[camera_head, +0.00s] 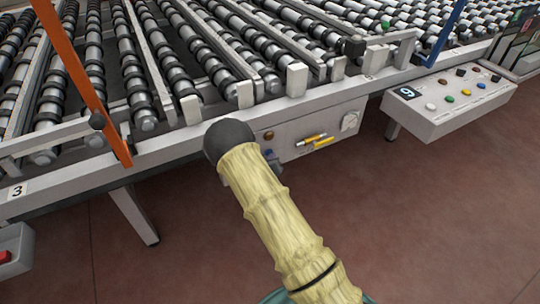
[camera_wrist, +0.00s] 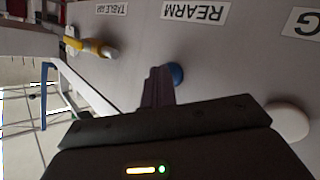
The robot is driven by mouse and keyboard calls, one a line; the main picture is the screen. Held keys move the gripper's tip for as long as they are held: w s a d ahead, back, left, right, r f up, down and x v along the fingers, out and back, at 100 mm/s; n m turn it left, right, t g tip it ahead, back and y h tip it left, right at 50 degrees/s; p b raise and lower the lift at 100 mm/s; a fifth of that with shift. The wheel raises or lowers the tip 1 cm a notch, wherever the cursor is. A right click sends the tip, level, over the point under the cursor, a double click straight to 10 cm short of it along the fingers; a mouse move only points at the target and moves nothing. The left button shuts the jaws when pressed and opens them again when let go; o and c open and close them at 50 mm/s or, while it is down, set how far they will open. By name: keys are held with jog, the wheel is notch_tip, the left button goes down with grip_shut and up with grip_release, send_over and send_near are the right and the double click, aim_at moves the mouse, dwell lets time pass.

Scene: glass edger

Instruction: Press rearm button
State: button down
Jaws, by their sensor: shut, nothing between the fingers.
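In the wrist view a blue round button (camera_wrist: 178,75) sits on a grey panel, below an upside-down REARM label (camera_wrist: 195,14). My gripper (camera_wrist: 160,72) is shut and empty, its fingertips close beside the button's left side and overlapping its edge in the picture. I cannot tell whether they touch it.
A yellow-handled valve (camera_wrist: 92,47) is on the panel left of my fingers, near a TABLE AIR label. A white round knob (camera_wrist: 288,121) is to the right. In the head view, a separate button box (camera_head: 450,100) stands right, and an orange post (camera_head: 85,85) rises left.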

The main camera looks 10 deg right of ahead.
jog(key=shift+r, duration=0.1)
jog(key=shift+s+d, duration=0.1)
jog(key=shift+s, duration=0.25)
jog(key=s+d, duration=0.2)
jog(key=s, duration=0.3)
jog(key=shift+s+p, duration=0.4)
jog(key=shift+p, duration=0.05)
dwell(0.9)
